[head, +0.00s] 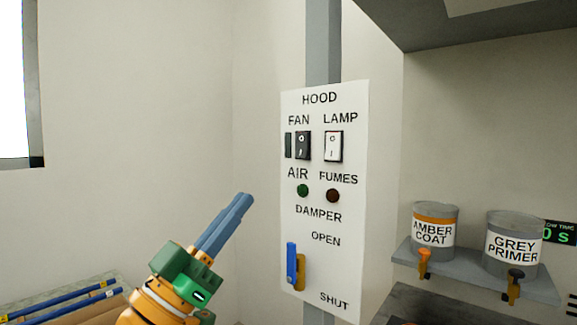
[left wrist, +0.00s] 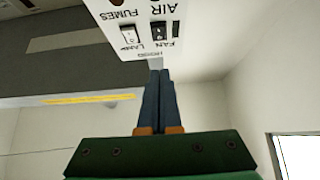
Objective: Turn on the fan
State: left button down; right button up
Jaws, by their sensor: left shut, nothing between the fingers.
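The white hood panel (head: 349,228) is mounted on a grey post. Its fan switch (head: 302,145) is a dark rocker under the word FAN, with a narrow dark piece (head: 288,145) along its left side. The fan switch also shows, upside down, in the left wrist view (left wrist: 158,32). My left gripper (head: 245,198) is shut and empty, its blue fingers pointing up and right, lower left of the switch in the head view. In the left wrist view its fingertips (left wrist: 158,72) appear near the panel's HOOD edge. I cannot tell any contact. My right gripper is not in view.
A white lamp switch (head: 334,146) sits right of the fan switch. Below are a green AIR light (head: 303,190), a dark red FUMES light (head: 332,196) and a blue damper lever (head: 291,264). Cans (head: 434,229) stand on a shelf at right. Blue rods (head: 62,303) lie lower left.

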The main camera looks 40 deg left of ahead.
aim_at(301, 148)
pick_arm(q)
jog(key=p+x, duration=0.3)
jog(key=x, duration=0.1)
jog(key=f+p+x, duration=0.1)
jog(key=p+x, duration=0.1)
jog(key=x, duration=0.2)
jog(key=w+p+x, duration=0.1)
jog(key=p+x, duration=0.2)
jog(key=x, duration=0.1)
jog(key=shift+w+f+p, duration=0.15)
jog(key=shift+w+p, duration=0.1)
jog(key=shift+p, duration=0.05)
jog(key=shift+w+d+f, duration=0.1)
jog(key=shift+w+f, duration=0.2)
jog(key=shift+w, duration=0.25)
jog(key=shift+s, duration=0.1)
